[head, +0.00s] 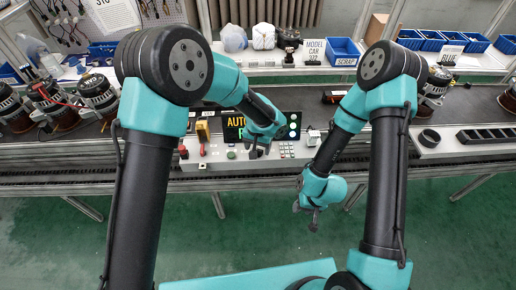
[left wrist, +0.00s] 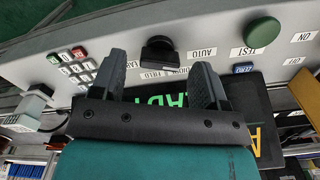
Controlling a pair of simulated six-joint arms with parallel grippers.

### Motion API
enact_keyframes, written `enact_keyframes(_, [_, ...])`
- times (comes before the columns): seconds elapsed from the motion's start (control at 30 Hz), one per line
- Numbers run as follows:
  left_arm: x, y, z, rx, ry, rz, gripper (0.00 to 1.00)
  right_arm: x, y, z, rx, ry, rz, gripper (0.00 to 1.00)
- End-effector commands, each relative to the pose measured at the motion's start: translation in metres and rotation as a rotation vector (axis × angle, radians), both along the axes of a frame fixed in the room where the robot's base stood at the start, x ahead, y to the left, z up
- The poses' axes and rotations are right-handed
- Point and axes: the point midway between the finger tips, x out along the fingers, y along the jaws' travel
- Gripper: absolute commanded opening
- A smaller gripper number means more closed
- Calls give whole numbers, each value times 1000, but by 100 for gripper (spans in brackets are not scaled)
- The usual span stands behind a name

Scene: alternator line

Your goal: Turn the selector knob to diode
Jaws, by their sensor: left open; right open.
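The selector knob (left wrist: 158,50) is a black knob on the pale grey console panel (head: 222,163). I cannot tell which label the knob points to. My left gripper (head: 256,151) is over the panel. In the left wrist view its open fingers (left wrist: 160,75) point toward the knob, one on either side of its line, with the knob just beyond the tips. My right gripper (head: 311,217) is open and empty, hanging in front of the console.
A green TEST button (left wrist: 262,30) is beside the knob. A keypad (left wrist: 75,68) with red and green keys is on its other side. A dark display (head: 233,128) with lit text stands behind the panel. A red button (head: 183,152) is at the panel's left.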

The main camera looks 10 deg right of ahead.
Motion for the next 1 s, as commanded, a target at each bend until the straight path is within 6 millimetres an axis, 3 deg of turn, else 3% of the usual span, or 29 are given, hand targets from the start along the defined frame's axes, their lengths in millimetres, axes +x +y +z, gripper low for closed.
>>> enact_keyframes(0.13, [0, 0, -10, 0, 1, 2, 68, 0, 0, 0, 0, 0, 0, 43])
enact_keyframes(0.43, [0, 0, -12, -1, 0, 1, 68, 0, 0, 0, 0, 0, 0, 43])
enact_keyframes(0.93, [0, 0, -11, 0, 0, 1, 20, 0, 0, 0, 0, 0, 0, 43])
enact_keyframes(1.0, [0, 0, -11, 0, 0, 1, 19, 0, 0, 0, 0, 0, 0, 43])
